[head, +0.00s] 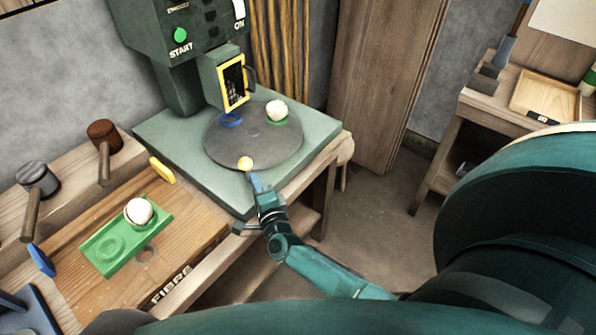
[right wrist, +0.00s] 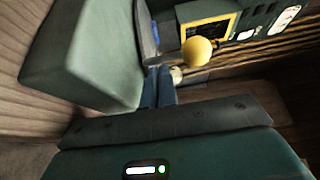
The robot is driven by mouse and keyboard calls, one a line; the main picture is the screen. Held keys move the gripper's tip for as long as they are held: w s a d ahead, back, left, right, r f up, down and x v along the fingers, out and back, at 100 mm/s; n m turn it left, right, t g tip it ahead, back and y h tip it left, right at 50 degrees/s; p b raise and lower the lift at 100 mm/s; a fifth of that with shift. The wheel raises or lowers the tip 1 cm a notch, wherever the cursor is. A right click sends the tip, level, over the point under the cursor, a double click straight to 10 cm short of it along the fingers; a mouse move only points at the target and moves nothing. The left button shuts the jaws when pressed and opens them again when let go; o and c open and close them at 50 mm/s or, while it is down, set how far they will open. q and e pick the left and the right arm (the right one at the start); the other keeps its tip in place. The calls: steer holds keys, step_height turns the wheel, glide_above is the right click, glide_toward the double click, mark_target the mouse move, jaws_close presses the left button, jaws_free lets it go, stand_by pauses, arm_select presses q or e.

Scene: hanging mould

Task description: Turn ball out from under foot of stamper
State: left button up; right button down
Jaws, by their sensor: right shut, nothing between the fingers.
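The green stamper (head: 180,75) stands on a pale green base, its yellow-framed head (head: 233,85) above the back of a dark round turntable (head: 225,152). A blue seat (head: 231,120) is below the head. A white ball (head: 277,110) sits on a green seat to its right, beside the head rather than directly beneath it; it also shows in the right wrist view (right wrist: 177,75). A yellow knob (head: 245,163) is at the turntable's front rim, large in the right wrist view (right wrist: 198,51). My right gripper (head: 256,180) is shut and empty, close to the knob; contact is unclear. My left gripper is out of view.
A green tray (head: 98,262) with another white ball (head: 139,210) lies on the wooden bench to the left. A yellow block (head: 162,170) and hammer-like tools (head: 103,150) are nearby. A side table (head: 470,110) stands at right; floor between is clear.

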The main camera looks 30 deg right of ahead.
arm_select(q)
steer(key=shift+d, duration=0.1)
arm_select(e)
steer(key=shift+w+a, duration=0.15)
steer(key=shift+a, duration=0.3)
steer(key=shift+r, duration=0.1)
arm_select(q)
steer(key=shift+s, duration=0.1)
arm_select(e)
steer(key=shift+w+a+r, duration=0.1)
steer(key=shift+a+r, duration=0.05)
steer(key=shift+a, duration=0.1)
